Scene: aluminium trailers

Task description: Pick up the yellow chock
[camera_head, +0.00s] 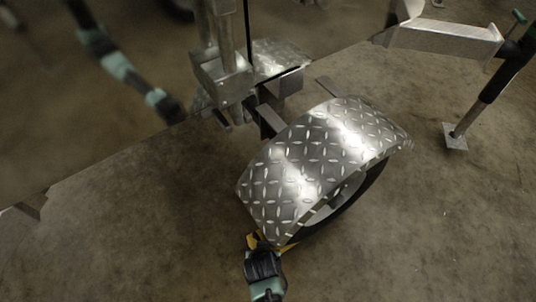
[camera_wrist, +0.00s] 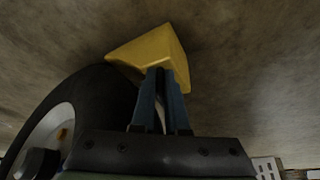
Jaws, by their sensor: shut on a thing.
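The yellow chock (camera_wrist: 152,48) is between the tips of my gripper (camera_wrist: 160,82) in the wrist view. The fingers are shut on it. It is a wedge shape, and its left end meets the edge of the black tyre in the picture; I cannot tell whether they touch. In the head view, only a small part of the chock (camera_head: 254,241) shows, at the lower end of the wheel, above my gripper (camera_head: 262,252). The rest of it is hidden by my gripper and the fender.
The tyre (camera_wrist: 92,98) with its pale rim stands left of my fingers. A shiny tread-plate fender (camera_head: 318,158) covers the wheel in the head view. A support leg (camera_head: 468,118) stands at the right. Concrete floor (camera_head: 430,240) is clear at lower right.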

